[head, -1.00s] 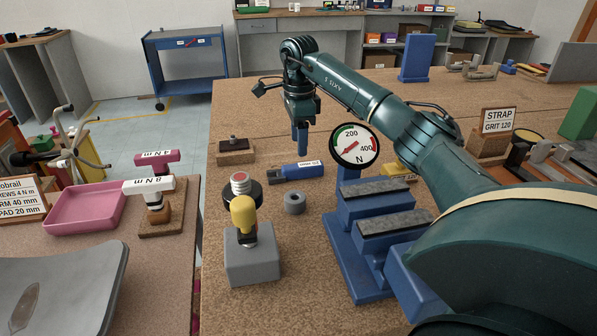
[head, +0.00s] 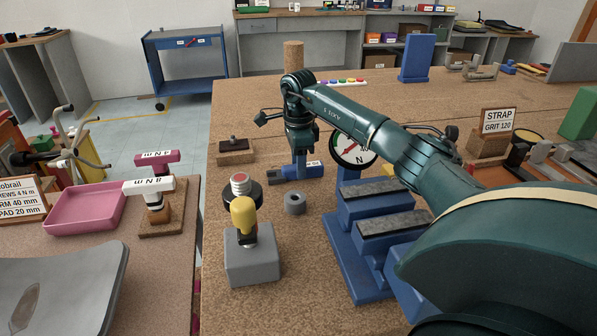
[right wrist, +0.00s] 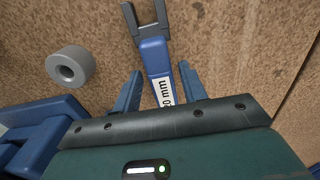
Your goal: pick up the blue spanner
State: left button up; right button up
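The blue spanner (head: 285,173) lies flat on the brown bench, its dark jaw end to the left in the head view. In the right wrist view the spanner (right wrist: 153,57) shows a grey open jaw at the top and a white label partly reading "0 mm" on its handle. My right gripper (head: 301,164) is at the spanner in the head view. In the right wrist view its two blue fingers (right wrist: 158,87) are apart, one on each side of the handle, with gaps visible. My left gripper is not in view.
A grey ring (head: 295,203) lies just in front of the spanner. A yellow-topped tool on a grey block (head: 252,262) stands nearer. A blue stepped fixture (head: 352,262) with a round gauge (head: 354,150) stands to the right. A wooden block (head: 235,157) sits to the left.

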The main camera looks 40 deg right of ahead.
grip_shut()
dwell(0.6)
